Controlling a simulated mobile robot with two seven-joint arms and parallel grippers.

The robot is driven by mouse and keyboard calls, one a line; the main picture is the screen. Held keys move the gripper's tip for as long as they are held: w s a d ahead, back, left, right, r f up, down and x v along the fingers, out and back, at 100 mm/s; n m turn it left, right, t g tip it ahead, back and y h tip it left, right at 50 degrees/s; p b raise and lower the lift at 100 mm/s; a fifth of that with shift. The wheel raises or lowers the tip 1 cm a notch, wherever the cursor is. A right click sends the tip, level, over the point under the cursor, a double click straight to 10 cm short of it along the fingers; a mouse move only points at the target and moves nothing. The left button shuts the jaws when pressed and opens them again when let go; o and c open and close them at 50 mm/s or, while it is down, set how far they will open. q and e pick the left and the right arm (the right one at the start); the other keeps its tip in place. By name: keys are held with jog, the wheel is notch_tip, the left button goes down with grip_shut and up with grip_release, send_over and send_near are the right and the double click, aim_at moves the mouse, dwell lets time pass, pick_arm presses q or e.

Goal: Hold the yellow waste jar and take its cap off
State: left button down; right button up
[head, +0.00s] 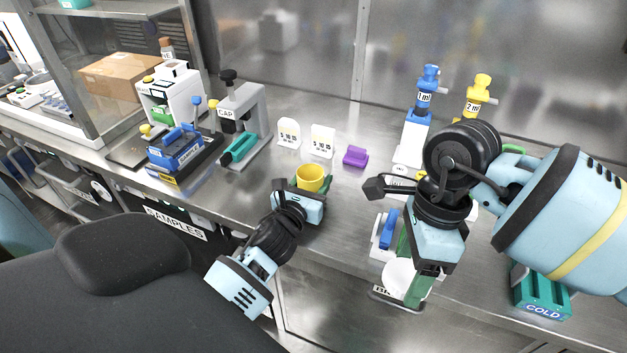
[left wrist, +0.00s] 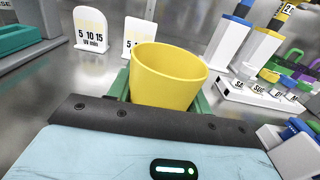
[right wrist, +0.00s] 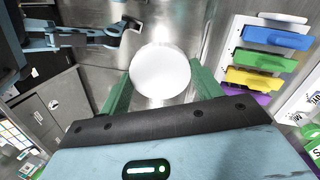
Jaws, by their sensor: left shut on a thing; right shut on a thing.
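The yellow waste jar (head: 312,177) stands upright at the bench's front edge, its open rim bare of any cap. My left gripper (head: 304,188) is shut on it; in the left wrist view the jar (left wrist: 168,78) sits between the green fingers. A round white cap (head: 398,276) is between the green fingers of my right gripper (head: 408,272), to the right of the jar and apart from it. In the right wrist view the cap (right wrist: 160,73) shows face-on between the fingers. Its height above the bench is hard to tell.
A purple block (head: 355,156) and two white timer cards (head: 322,141) stand behind the jar. Blue (head: 427,90) and yellow (head: 477,97) pipettes stand at the back right. A teal COLD box (head: 540,292) is at the right. Bare bench lies left of the jar.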

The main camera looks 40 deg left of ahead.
pick_arm(q)
jog(key=shift+f, duration=0.15)
pick_arm(e)
jog(key=shift+f, duration=0.2)
pick_arm(q)
jog(key=c, duration=0.6)
grip_release()
jog(key=shift+c, duration=0.2)
jog(key=shift+r, duration=0.3)
pick_arm(e)
jog(key=shift+r, duration=0.3)
pick_arm(q)
jog(key=v, duration=1)
jog(key=shift+s+f+b, duration=0.25)
jog(key=shift+s+b, duration=0.05)
jog(key=shift+s, duration=0.05)
pick_arm(e)
jog(key=shift+f, duration=0.65)
pick_arm(q)
jog(key=shift+s+d+r, duration=0.15)
jog(key=shift+s, duration=0.5)
pick_arm(e)
jog(key=shift+f, duration=0.1)
